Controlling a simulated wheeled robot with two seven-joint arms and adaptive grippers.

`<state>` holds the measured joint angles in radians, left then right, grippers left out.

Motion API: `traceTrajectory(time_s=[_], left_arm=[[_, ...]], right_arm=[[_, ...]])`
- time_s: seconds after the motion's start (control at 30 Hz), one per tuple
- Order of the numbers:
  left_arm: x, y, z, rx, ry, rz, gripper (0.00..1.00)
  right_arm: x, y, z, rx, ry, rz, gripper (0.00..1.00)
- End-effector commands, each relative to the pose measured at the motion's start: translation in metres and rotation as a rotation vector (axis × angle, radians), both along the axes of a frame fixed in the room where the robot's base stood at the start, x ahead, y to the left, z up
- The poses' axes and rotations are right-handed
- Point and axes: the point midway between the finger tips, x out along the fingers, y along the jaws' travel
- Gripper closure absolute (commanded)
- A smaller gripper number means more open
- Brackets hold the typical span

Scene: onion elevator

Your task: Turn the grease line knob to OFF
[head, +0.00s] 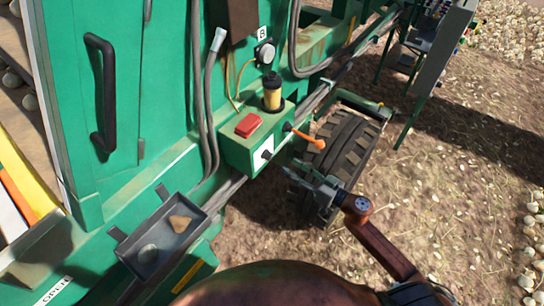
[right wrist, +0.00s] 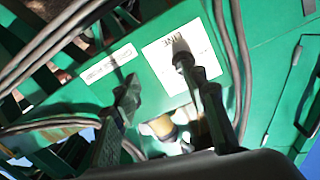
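The grease line knob (head: 267,154) is small and black, on a white label on the front of a green box (head: 235,152). In the right wrist view the black knob (right wrist: 182,60) stands out from a white label (right wrist: 165,75) on which "LINE" can be read. My right gripper (head: 292,168) is to the right of the knob in the head view, apart from the box. Its two fingers (right wrist: 168,88) are spread and empty in the wrist view; the knob shows just beyond the right fingertip. Whether they touch cannot be told. My left gripper is out of view.
An orange-tipped lever (head: 308,138) sticks out of the box near my right gripper. A red block (head: 248,125) and a yellow cylinder (head: 272,95) sit on top. A tire (head: 345,145) is behind the gripper. A grey tray (head: 160,240) hangs at lower left.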

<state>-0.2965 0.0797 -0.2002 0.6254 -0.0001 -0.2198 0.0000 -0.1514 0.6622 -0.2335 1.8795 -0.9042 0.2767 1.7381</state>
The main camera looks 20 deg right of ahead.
Motion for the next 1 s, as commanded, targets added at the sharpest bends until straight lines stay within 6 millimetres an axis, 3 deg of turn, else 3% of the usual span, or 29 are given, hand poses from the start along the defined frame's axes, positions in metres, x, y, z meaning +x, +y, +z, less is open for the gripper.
traceTrajectory(time_s=[0.07,0.2,0.6,1.0], left_arm=[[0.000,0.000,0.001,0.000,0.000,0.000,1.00],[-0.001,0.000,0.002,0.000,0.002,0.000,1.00],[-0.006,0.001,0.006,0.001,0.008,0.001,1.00],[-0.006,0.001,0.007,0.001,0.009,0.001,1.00]], right_arm=[[-0.008,0.015,0.020,0.011,-0.012,0.043,0.60],[-0.007,0.028,0.030,0.021,-0.015,0.066,0.60],[0.040,0.062,0.029,0.021,-0.014,0.063,0.60],[0.049,0.069,0.028,0.021,-0.012,0.061,0.60]])
